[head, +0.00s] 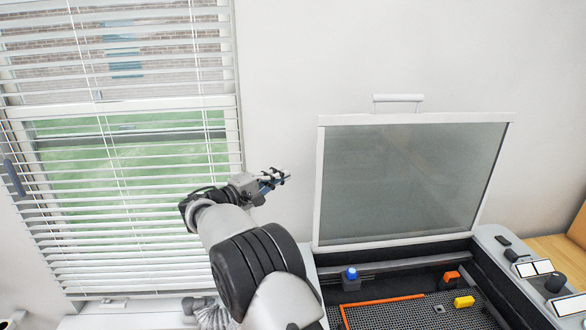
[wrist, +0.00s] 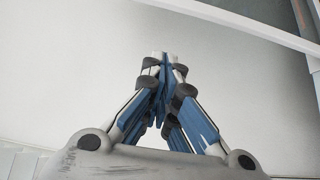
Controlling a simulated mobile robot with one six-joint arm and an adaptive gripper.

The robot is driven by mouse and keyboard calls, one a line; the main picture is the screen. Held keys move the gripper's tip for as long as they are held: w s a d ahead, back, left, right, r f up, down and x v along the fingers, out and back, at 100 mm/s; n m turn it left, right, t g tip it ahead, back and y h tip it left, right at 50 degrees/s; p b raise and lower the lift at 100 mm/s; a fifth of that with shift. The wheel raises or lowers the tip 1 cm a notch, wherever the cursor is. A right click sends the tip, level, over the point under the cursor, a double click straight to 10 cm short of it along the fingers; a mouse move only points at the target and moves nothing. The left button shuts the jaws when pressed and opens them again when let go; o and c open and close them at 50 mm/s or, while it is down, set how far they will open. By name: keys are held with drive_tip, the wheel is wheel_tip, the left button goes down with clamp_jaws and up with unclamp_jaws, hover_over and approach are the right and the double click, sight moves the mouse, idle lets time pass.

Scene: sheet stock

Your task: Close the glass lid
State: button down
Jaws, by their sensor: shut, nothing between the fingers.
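The glass lid (head: 410,180) stands raised at the back of the machine in the head view, a grey pane in a white frame. Its white handle (head: 398,98) sits on the top edge. In the wrist view a strip of white frame (wrist: 255,22), seemingly the lid's, crosses the upper right. My gripper (head: 288,176) is to the left of the lid, apart from it, at about mid-height of the pane. Its fingers (wrist: 161,62) are shut together with nothing between them.
The machine's open bed (head: 400,312) holds a dark mesh with an orange strip (head: 384,299), a blue knob (head: 351,273), an orange block (head: 452,278) and a yellow block (head: 464,302). A control panel (head: 530,275) is at right. A window with blinds (head: 120,150) is at left.

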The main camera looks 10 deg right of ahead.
drive_tip(key=w+d+p, duration=0.1)
drive_tip(key=d, duration=0.7)
drive_tip(key=shift+w, duration=0.3)
idle(0.3)
drive_tip(key=shift+f, duration=0.1)
